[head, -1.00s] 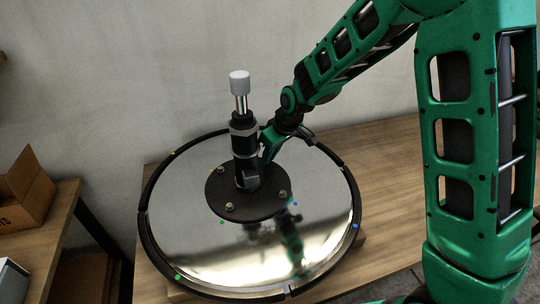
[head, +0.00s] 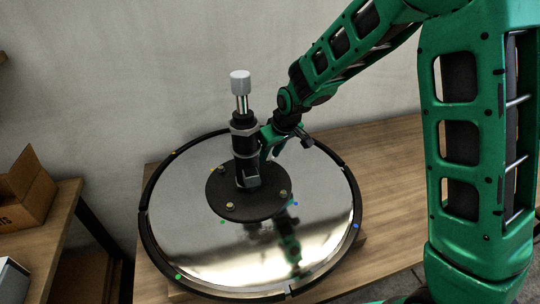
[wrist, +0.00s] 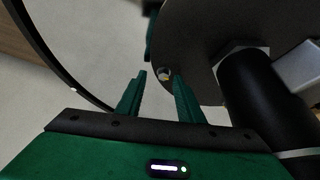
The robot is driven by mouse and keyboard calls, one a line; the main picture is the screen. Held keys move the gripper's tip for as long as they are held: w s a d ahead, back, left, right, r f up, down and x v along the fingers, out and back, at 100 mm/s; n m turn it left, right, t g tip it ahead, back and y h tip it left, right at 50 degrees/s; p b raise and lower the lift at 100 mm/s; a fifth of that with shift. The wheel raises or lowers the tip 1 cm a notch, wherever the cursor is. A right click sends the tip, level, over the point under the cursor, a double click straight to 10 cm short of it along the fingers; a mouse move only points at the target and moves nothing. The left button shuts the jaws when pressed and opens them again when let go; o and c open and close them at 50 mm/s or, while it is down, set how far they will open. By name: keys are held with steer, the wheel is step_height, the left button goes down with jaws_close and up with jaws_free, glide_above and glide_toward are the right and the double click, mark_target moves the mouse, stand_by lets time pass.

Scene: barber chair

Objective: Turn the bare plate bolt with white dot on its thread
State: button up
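The dark round plate (head: 262,208) sits in the middle of a shiny disc, around a black upright column (head: 244,140). In the wrist view, a small bolt (wrist: 165,74) with a whitish spot and a brassy tint lies near the edge of the plate (wrist: 200,40). My gripper (wrist: 160,76) is open and empty, its two green fingers pointing at that bolt. The bolt appears between the fingertips; whether they reach its depth I cannot tell. In the head view, my gripper (head: 265,154) is behind and right of the column, and that bolt is hidden.
Other plate bolts show at the front (head: 229,205) and right (head: 282,194). Coloured dots mark the shiny disc (head: 200,245), which has a raised black rim. The column stands close to my gripper's right in the wrist view. A cardboard box (head: 27,190) is at the left.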

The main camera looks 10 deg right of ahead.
steer(key=shift+s, duration=0.15)
steer(key=v, duration=1)
steer(key=shift+r, duration=0.3)
steer(key=shift+d, duration=0.1)
steer(key=s+d+r+m+h, duration=0.1)
steer(key=s+d+m, duration=0.1)
steer(key=s+d, duration=0.35)
steer(key=s+d+r+m+g+h, duration=0.1)
steer(key=s+d+m, duration=0.15)
steer(key=d, duration=0.65)
steer(key=s+d+r+m, duration=0.1)
steer(key=s+d, duration=0.3)
steer(key=d, duration=0.3)
steer(key=s+d+m+g, duration=0.1)
steer(key=s+d+m, duration=0.2)
steer(key=s, duration=0.8)
steer(key=s+d+m+g, duration=0.2)
steer(key=s+d+m, duration=0.2)
steer(key=s+d, duration=0.3)
steer(key=s, duration=0.4)
steer(key=shift+f, duration=0.25)
